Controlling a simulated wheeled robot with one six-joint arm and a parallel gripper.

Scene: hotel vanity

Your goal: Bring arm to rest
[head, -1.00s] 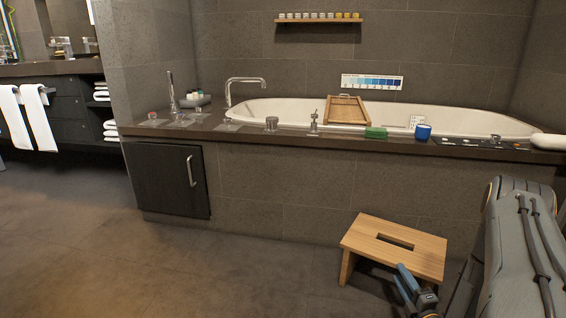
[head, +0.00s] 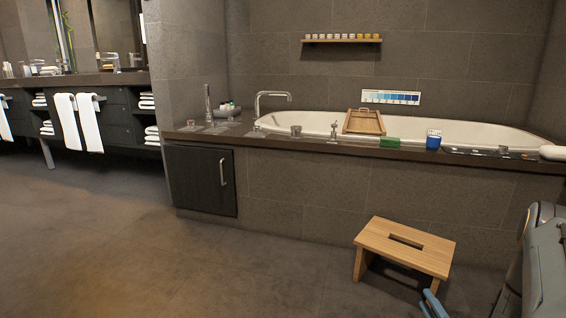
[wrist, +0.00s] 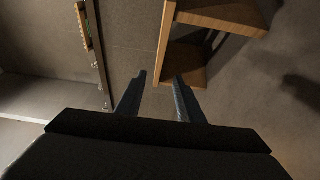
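My gripper (wrist: 158,95) shows in the wrist view with its two fingers apart and nothing between them. The wooden step stool (wrist: 183,65) is beyond the fingertips there. In the head view, part of my gripper (head: 432,304) shows at the bottom right, in front of the stool (head: 430,258). My arm (head: 545,265) is folded at the right edge of the head view, and much of it is cut off by the frame.
The bathtub (head: 475,133) has a dark ledge (head: 300,146) holding a wooden tray (head: 364,121), a green block (head: 390,142) and a blue cup (head: 433,140). A black cabinet door (head: 200,180) is below. The floor (head: 200,265) at left is clear. The vanity (head: 120,120) holds white towels (head: 88,122).

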